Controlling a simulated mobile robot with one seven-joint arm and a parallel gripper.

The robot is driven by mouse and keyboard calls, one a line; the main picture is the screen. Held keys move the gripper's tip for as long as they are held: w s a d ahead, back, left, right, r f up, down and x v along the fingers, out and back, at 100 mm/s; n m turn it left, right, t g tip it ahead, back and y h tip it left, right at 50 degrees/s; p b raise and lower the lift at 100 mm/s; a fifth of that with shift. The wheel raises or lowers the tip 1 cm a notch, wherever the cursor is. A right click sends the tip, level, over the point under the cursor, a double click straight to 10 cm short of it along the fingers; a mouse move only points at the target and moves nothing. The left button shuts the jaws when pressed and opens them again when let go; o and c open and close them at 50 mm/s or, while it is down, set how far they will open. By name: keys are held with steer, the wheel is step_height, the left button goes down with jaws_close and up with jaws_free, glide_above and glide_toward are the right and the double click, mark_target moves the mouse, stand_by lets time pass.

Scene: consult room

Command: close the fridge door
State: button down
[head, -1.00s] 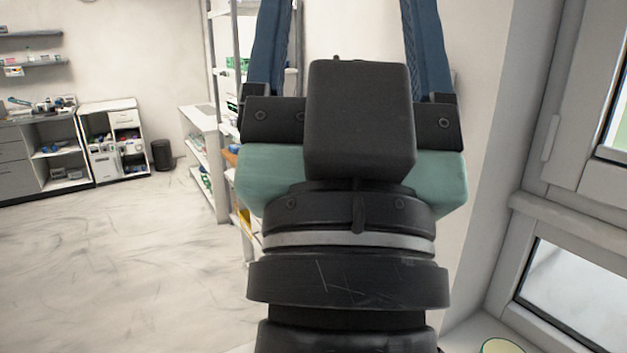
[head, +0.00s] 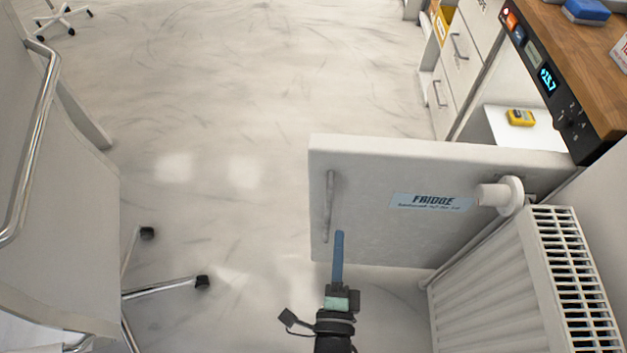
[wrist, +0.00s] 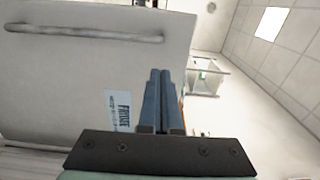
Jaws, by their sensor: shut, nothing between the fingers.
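The white fridge door (head: 400,160) stands open in the head view, swung out from the unit at the right. It carries a "FRIDGE" label (head: 432,202) and a metal bar handle (head: 329,207) near its left edge. My gripper (head: 339,236) is shut and empty, its blue fingers in front of the door's label face near the lower end of the handle. I cannot tell whether they touch the door.
A white radiator (head: 490,290) stands close by the door's right end. A chair (head: 60,200) with a wheeled base is at left. A wooden counter (head: 585,60) and control panel (head: 550,85) are above the fridge opening. The floor left of the door is clear.

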mark_target(341, 175)
steer(key=w+b, duration=0.1)
steer(key=w, duration=0.8)
steer(key=w+b, duration=0.1)
steer(key=w, duration=0.3)
steer(key=shift+w+f+b, duration=0.25)
steer(key=shift+f+b, duration=0.1)
